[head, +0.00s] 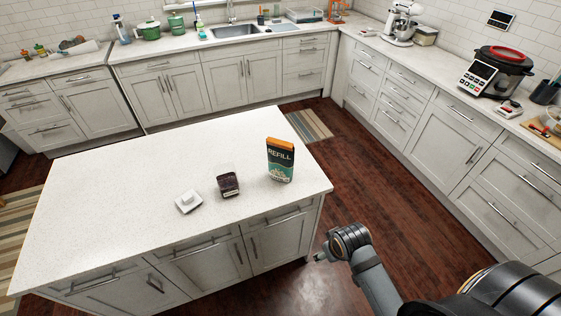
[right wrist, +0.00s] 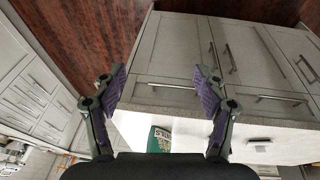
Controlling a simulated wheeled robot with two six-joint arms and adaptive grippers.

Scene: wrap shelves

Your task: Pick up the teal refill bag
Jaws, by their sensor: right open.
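The teal refill bag (head: 280,163) stands upright near the right end of the white island top (head: 110,185). It has an orange top band and the word REFILL on its front. In the right wrist view, part of the teal bag (right wrist: 158,140) shows beyond the fingers, its lower part in the picture hidden by my gripper's body. My right gripper (right wrist: 158,80) is open with nothing between its fingers. In the head view, my right arm is beside the island's right front corner, below the top and apart from the bag. My left gripper is not in view.
A dark jar-like container (head: 228,184) and a small white dish-like item (head: 188,201) stand left of the bag. The rest of the island top is clear. Island cabinet fronts with bar handles (head: 204,246) are close to my right arm.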

